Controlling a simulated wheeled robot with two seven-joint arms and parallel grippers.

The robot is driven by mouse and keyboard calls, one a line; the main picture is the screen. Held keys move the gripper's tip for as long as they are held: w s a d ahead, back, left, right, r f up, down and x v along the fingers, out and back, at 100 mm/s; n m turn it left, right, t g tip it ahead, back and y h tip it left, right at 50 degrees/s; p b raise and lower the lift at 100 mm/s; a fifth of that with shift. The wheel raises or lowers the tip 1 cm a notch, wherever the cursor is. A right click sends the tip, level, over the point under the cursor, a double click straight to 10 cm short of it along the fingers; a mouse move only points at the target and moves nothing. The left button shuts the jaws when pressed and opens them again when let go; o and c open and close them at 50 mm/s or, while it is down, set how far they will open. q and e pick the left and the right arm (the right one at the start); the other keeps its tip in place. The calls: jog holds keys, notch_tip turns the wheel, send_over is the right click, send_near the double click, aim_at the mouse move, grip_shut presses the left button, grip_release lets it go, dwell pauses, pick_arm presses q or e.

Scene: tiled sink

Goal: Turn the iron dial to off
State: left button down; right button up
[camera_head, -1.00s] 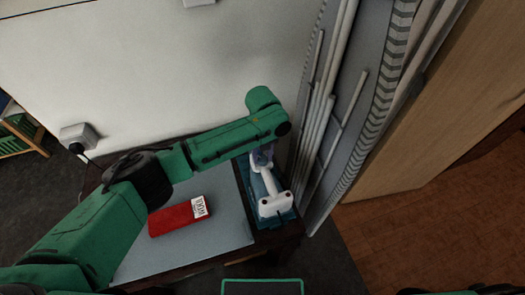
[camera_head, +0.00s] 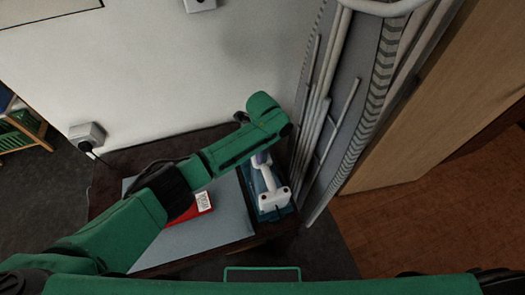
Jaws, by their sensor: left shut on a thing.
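The iron (camera_head: 268,188), white with a purple-blue part, lies on a teal base (camera_head: 284,209) at the right end of a small dark table. Its far part is hidden behind my left forearm, and I cannot make out the dial. My left arm reaches across the table from the left, with its wrist over the iron's far end. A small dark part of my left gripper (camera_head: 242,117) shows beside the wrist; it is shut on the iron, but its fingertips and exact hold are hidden. My right gripper is not in view.
A red book (camera_head: 192,211) lies on the grey board (camera_head: 228,232) on the table, partly under my arm. White pipes and a grey panel (camera_head: 350,110) stand close to the right of the iron. A socket (camera_head: 87,135) with a cord is on the wall.

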pick_arm(q)
jog(key=shift+r+n, duration=0.15)
jog(key=shift+n, duration=0.45)
jog(key=shift+c, duration=2.2)
grip_release()
notch_tip(320, 180, up, 14)
jog(key=b, duration=0.1)
jog(key=shift+r+b, duration=0.25)
jog(key=shift+b, duration=0.15)
